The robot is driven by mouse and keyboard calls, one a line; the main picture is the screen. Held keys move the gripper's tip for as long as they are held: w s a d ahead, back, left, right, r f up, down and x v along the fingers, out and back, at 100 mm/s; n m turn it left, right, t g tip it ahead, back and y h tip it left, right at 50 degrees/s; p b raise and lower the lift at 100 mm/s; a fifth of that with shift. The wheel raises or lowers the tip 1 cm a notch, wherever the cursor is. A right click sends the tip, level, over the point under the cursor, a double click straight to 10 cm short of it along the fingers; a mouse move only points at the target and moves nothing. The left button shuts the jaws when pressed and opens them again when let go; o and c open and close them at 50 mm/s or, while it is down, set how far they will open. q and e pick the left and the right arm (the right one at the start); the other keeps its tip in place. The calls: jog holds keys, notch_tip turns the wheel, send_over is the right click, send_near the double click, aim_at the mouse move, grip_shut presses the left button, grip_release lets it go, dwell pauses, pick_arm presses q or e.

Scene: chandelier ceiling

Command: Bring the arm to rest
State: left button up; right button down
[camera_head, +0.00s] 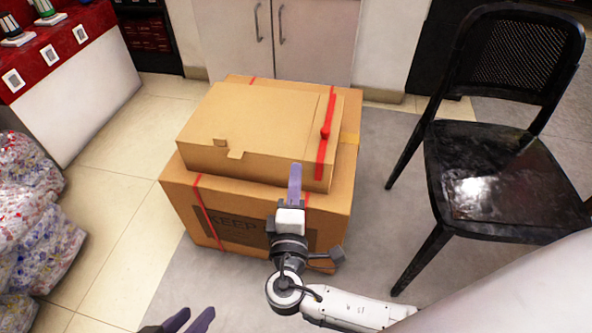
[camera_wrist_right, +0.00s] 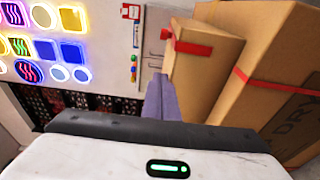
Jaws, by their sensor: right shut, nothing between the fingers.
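My right arm (camera_head: 352,308) comes in from the lower right and bends upward in front of the stacked boxes. My right gripper (camera_head: 295,170) is shut and empty, its purple fingers together and pointing toward the boxes. In the head view it overlaps the front of the upper box; I cannot tell whether it touches. Its fingers also show in the right wrist view (camera_wrist_right: 160,98). My left gripper (camera_head: 190,320) shows only as purple fingertips at the bottom edge. They are apart with nothing seen between them; the rest is out of frame.
A smaller carton (camera_head: 250,125) with a red strap sits on a larger carton (camera_head: 178,190). A black chair (camera_head: 490,175) stands right. Clear bags of litter (camera_head: 30,220) and a red-topped counter (camera_head: 85,105) are left. Cabinet doors (camera_head: 300,40) stand behind. Floor (camera_head: 125,240) at left is clear.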

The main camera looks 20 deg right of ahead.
pick_arm(q)
jog(key=shift+w+r, duration=0.15)
